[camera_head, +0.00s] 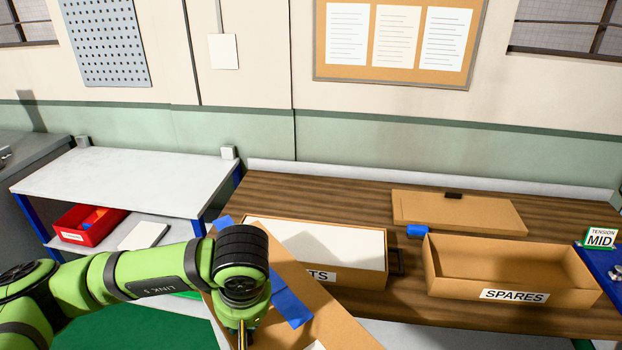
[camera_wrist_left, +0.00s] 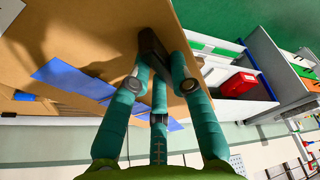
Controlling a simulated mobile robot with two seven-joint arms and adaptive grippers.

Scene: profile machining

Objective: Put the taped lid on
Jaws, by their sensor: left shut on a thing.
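My left gripper (camera_wrist_left: 157,75) is shut on the black handle (camera_wrist_left: 150,45) of a brown cardboard lid (camera_wrist_left: 90,35), seen in the left wrist view. Blue tape strips (camera_wrist_left: 75,80) run across this lid. In the head view the held lid (camera_head: 335,322) is tilted in front of the table, with blue tape (camera_head: 290,303) on it, and partly covers a box with white contents (camera_head: 320,245) whose label ends in "TS". An open, seemingly empty box (camera_head: 510,297) labelled "SPARES" stands to the right. The left fingertips are mostly hidden in the head view. My right gripper is out of view.
Another brown lid (camera_head: 455,212) with a black handle lies on the wooden table behind the SPARES box. A small blue object (camera_head: 418,231) sits between the boxes. A "TENSION MID" sign (camera_head: 600,238) stands at right. A side shelf holds a red bin (camera_head: 88,233).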

